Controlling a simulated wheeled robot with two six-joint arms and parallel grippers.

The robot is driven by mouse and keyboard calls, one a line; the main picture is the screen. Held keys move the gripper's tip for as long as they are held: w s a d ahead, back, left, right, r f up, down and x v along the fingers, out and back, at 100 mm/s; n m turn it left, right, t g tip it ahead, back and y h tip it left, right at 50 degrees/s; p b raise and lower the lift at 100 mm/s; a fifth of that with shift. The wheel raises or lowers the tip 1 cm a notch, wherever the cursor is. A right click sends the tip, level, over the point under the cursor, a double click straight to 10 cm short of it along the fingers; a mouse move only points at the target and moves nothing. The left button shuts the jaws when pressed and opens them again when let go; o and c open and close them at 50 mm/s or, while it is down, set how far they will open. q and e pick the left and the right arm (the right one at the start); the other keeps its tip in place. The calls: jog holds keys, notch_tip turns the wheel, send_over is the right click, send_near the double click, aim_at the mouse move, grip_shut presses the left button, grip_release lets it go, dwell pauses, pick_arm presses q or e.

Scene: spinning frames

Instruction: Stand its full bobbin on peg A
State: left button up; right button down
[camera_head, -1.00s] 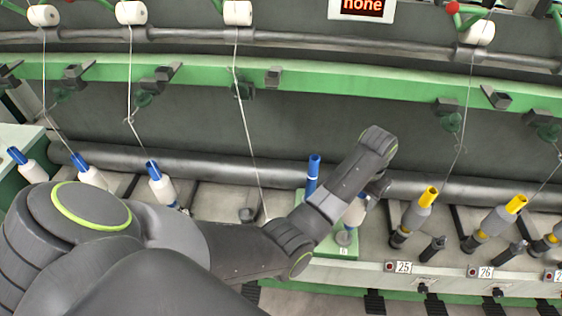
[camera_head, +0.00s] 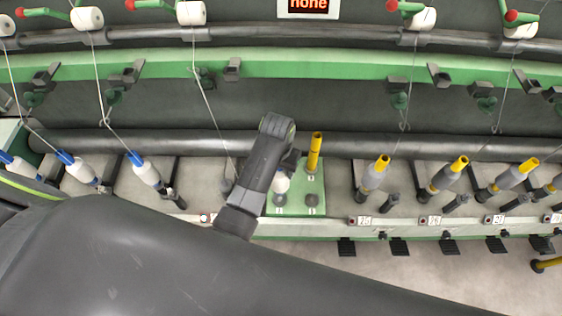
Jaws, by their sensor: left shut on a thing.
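My left gripper (camera_head: 290,163) is mostly hidden behind its own dark wrist, which comes in from the left. It is shut on a white full bobbin (camera_head: 281,182), whose lower part shows below the wrist. The bobbin is over or just behind a round grey peg base (camera_head: 280,199) on the green plate (camera_head: 296,200). I cannot tell whether the bobbin touches the peg. A second grey base (camera_head: 312,199) is to its right. The small labels below both bases are too small to read. My right gripper is not in view.
A yellow tube (camera_head: 315,153) stands at the plate's back, right of the wrist. Blue-topped bobbins (camera_head: 147,172) stand to the left. Yellow-topped grey bobbins (camera_head: 372,174) stand to the right. A thread (camera_head: 208,100) hangs down behind my arm.

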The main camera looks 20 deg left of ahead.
pick_arm(q)
jog(key=shift+f, duration=1.7)
jog(key=shift+f+b, duration=0.6)
jog(key=shift+f, duration=1)
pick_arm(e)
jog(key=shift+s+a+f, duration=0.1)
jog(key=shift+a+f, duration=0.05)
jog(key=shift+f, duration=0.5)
pick_arm(q)
jog(key=shift+f, duration=0.3)
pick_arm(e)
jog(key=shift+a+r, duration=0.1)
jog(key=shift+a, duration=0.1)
pick_arm(q)
jog(key=o, duration=1.6)
jog(key=shift+c, duration=0.2)
jog(key=shift+s, duration=0.1)
